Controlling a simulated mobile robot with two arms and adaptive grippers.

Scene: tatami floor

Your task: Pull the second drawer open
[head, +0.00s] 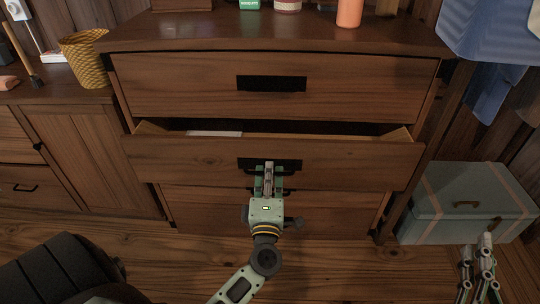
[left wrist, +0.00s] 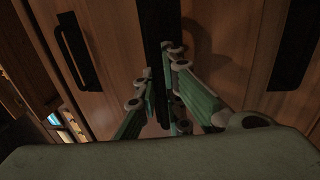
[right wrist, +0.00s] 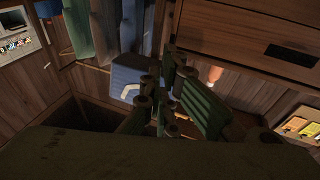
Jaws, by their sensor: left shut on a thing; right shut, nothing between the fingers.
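The wooden chest's second drawer (head: 190,160) stands partly pulled out; its open top shows a pale interior and a white item (head: 215,133). Its black handle (head: 288,163) is at the middle of the front. My left gripper (head: 268,180) is at this handle, its fingers shut on it. In the left wrist view the fingers (left wrist: 163,85) close around the dark handle bar (left wrist: 152,35). My right gripper (head: 486,245) is low at the right, away from the drawer, shut and empty; it also shows in the right wrist view (right wrist: 160,88).
The top drawer (head: 190,90) above is shut. Lower drawer fronts (head: 340,205) are partly hidden. A grey-blue chest (head: 470,190) stands on the floor at right, near my right gripper. A side cabinet (head: 85,150) with a yellow basket (head: 85,58) is at left. Bottles stand on top.

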